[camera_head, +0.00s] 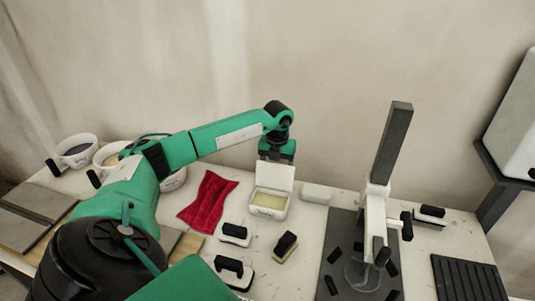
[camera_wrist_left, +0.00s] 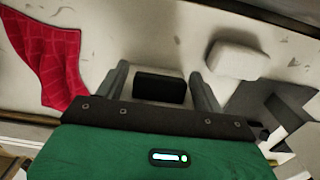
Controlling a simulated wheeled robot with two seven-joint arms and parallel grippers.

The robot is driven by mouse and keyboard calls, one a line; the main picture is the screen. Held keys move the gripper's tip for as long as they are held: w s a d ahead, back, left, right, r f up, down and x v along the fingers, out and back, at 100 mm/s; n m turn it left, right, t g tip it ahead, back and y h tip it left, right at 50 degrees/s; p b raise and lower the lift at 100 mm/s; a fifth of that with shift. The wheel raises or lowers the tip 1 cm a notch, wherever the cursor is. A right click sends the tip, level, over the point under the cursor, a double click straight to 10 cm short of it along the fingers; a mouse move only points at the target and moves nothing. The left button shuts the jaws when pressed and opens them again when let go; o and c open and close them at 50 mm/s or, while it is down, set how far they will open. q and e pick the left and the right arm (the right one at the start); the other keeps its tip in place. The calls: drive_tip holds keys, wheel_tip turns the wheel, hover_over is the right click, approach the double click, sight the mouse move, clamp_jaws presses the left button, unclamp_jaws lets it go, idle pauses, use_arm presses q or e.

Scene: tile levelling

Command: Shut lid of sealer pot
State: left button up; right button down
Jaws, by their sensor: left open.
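The sealer pot (camera_head: 269,204) is a small white box on the table with pale yellow contents. Its white lid (camera_head: 274,177) stands raised, nearly upright, at the back edge. My left gripper (camera_head: 276,158) hangs just above and behind the lid in the head view, and contact cannot be told. In the left wrist view the two fingers of my left gripper (camera_wrist_left: 160,72) are apart, with a black block showing between them. The pot cannot be made out in the wrist view. My right gripper is not seen.
A white block (camera_head: 317,193) lies right of the pot; it also shows in the wrist view (camera_wrist_left: 237,60). A red cloth (camera_head: 207,201) lies left. Black-handled tools (camera_head: 285,247) lie in front. A grey post (camera_head: 393,142) rises at right. White bowls (camera_head: 76,151) stand far left.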

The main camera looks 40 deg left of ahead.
use_arm(q)
drive_tip(key=c, duration=0.6)
drive_tip(key=shift+c, duration=0.2)
